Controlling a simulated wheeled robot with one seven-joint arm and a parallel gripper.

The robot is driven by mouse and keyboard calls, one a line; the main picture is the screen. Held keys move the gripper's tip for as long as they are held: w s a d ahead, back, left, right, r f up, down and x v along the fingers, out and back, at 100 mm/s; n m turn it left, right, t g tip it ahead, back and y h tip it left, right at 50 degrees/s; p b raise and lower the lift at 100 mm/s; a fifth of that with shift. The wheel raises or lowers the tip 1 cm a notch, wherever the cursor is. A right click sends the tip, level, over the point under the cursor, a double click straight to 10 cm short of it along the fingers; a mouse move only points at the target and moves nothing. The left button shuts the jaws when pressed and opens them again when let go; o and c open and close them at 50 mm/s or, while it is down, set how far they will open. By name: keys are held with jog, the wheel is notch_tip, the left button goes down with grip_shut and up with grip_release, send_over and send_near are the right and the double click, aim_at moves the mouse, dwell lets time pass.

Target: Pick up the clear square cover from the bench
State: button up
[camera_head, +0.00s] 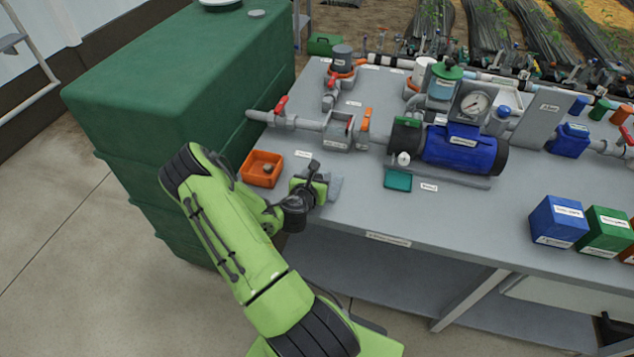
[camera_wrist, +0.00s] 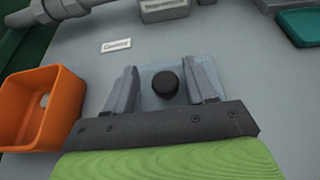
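The clear square cover (camera_wrist: 150,70) lies flat on the grey bench, a pale see-through plate with a round black knob (camera_wrist: 165,84) on top. One edge of the cover (camera_head: 336,187) shows in the head view beside my gripper, which hides the rest. My gripper (camera_wrist: 162,68) is open in the wrist view, with one finger on each side of the knob. Gaps show between the knob and both fingers. In the head view my gripper (camera_head: 318,182) is low over the bench at its front left, and its fingertips are hard to make out there.
An orange bin (camera_wrist: 40,105) stands left of my gripper, with a small item inside in the head view (camera_head: 262,168). Grey pipework with a valve (camera_head: 340,132) runs behind. A teal tray (camera_head: 398,181) and a blue pump (camera_head: 462,150) are to the right. The front middle bench is clear.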

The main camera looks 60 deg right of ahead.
jog(key=shift+s+a+r, duration=0.15)
jog(key=shift+s+a, duration=0.05)
jog(key=shift+s, duration=0.1)
jog(key=shift+s+a+r, duration=0.1)
jog(key=shift+a, duration=0.05)
jog(key=shift+c, duration=0.6)
jog(key=c, duration=0.5)
grip_shut()
